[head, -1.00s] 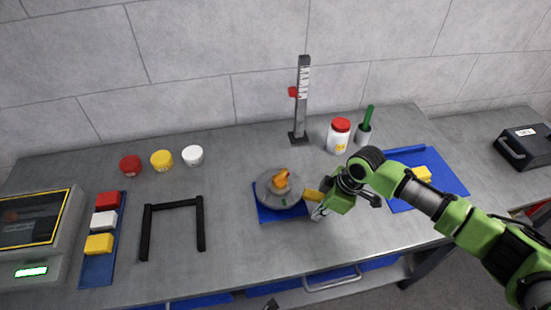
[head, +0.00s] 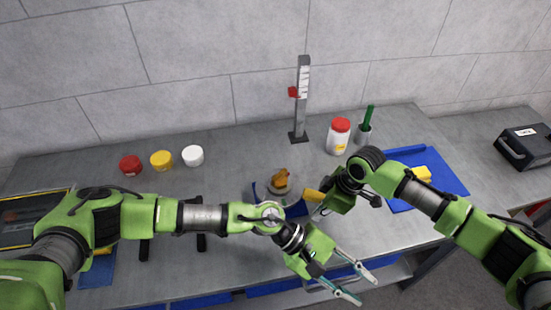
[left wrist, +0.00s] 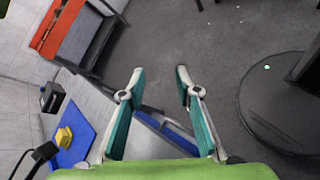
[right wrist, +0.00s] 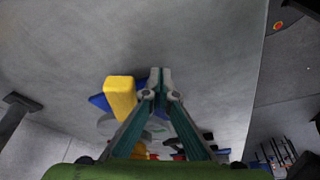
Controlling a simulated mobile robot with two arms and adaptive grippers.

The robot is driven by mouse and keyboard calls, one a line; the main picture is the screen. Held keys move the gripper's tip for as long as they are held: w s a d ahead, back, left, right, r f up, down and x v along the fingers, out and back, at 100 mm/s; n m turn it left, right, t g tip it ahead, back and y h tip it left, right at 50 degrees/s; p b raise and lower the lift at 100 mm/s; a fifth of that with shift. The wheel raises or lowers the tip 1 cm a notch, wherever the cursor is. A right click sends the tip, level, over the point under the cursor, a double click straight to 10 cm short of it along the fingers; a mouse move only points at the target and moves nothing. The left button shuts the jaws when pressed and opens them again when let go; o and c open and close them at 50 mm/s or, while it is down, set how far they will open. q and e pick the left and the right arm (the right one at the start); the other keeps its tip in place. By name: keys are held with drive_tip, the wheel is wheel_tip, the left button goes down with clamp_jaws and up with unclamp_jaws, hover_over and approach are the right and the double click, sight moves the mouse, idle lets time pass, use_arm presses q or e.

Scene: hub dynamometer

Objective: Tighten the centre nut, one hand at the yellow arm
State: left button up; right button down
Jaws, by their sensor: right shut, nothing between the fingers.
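The round grey hub (head: 262,189) sits on a blue base in the middle of the bench, partly hidden by my left arm. An orange piece (head: 281,178) stands on its centre; I cannot make out the nut itself. The yellow arm (head: 313,195) sticks out on the hub's right side and shows large in the right wrist view (right wrist: 120,97). My right gripper (right wrist: 160,76) is shut and empty beside the yellow arm. My left gripper (head: 366,291) is open and empty, over the bench's front edge, right of and nearer than the hub.
A post with a scale (head: 302,105), a red-lidded jar (head: 339,136) and a green-handled tool in a cup (head: 366,125) stand behind. A blue tray (head: 445,186) lies to the right. Red, yellow and white pots (head: 193,156) stand at the left.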

use_arm(q)
drive_tip(key=w+a+r+n+g+y, duration=0.1)
drive_tip(key=a+r+g, duration=0.15)
drive_tip(key=r, duration=0.45)
drive_tip(key=w+a+r+g+y, duration=0.15)
drive_tip(key=a+r, duration=0.25)
drive_tip(key=r, duration=0.4)
drive_tip(key=n+t+y, duration=0.7)
drive_tip(key=n+t, duration=0.4)
drive_tip(key=n, duration=0.9)
approach(280, 173)
drive_tip(key=shift+s+d+f, duration=0.2)
drive_tip(key=shift+d+f, duration=0.1)
drive_tip(key=shift+f, duration=0.3)
drive_tip(key=shift+s+d+f, duration=0.25)
drive_tip(key=shift+f, duration=0.3)
drive_tip(key=shift+w+a+n, duration=0.3)
drive_tip(key=shift+w+n, duration=0.15)
drive_tip(key=shift+n, duration=0.05)
drive_tip(key=shift+x, duration=3.45)
drive_tip(key=shift+w, duration=0.1)
